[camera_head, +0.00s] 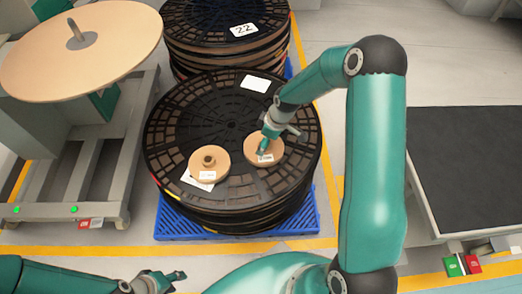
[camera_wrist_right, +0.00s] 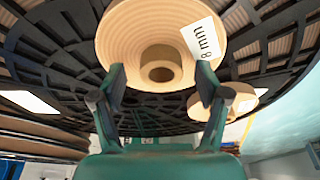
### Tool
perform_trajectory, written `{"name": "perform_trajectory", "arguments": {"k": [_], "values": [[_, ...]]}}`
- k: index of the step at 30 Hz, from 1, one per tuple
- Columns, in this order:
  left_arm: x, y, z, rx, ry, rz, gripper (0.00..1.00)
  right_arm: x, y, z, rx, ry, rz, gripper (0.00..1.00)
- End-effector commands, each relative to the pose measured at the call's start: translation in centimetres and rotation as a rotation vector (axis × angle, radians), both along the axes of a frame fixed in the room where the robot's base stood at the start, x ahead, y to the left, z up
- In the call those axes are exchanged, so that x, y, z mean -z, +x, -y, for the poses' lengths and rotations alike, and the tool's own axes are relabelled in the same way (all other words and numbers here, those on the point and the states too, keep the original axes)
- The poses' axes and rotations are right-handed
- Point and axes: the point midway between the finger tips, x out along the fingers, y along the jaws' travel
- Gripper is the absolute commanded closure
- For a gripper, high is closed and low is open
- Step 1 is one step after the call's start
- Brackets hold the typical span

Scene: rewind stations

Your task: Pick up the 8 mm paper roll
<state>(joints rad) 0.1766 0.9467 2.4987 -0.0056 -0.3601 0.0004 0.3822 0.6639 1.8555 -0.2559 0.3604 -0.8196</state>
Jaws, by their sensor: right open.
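The 8 mm paper roll (camera_wrist_right: 120,40) is a tan disc with a raised hollow core and a white "8 mm" label in the right wrist view. In the head view it appears to be the right-hand roll (camera_head: 277,150) on the black reel (camera_head: 180,115), partly hidden by my right gripper (camera_head: 268,140). In the right wrist view my right gripper (camera_wrist_right: 161,85) is open, its fingers on either side of the core; contact cannot be told. My left gripper (camera_head: 174,283) is open and empty at the bottom left, away from the rolls.
A second tan roll (camera_head: 209,163) lies beside it on the reel, which rests on a blue pallet (camera_head: 180,225). Another reel stack marked 22 (camera_head: 210,25) stands behind. A machine with a large tan disc (camera_head: 110,45) is at left, a dark-topped conveyor (camera_head: 465,150) at right.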

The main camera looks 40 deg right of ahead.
Motion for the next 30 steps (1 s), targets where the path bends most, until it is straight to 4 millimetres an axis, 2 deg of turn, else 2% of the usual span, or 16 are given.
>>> {"name": "perform_trajectory", "arguments": {"k": [2,9,22,30], "values": [[0.21,0.00,0.00,0.000,0.000,0.000,0.60,0.53,0.14,-0.10,0.000,0.001,0.001,0.25],[0.16,0.00,0.00,0.000,0.000,0.000,0.60,0.53,0.16,-0.10,0.001,0.000,0.001,0.27],[0.16,0.00,-0.01,0.000,0.000,0.000,0.60,0.52,0.15,-0.08,0.000,0.000,0.001,0.98],[0.12,0.00,0.00,0.000,0.000,0.000,0.60,0.39,0.19,-0.08,0.001,0.000,0.003,0.98]]}}
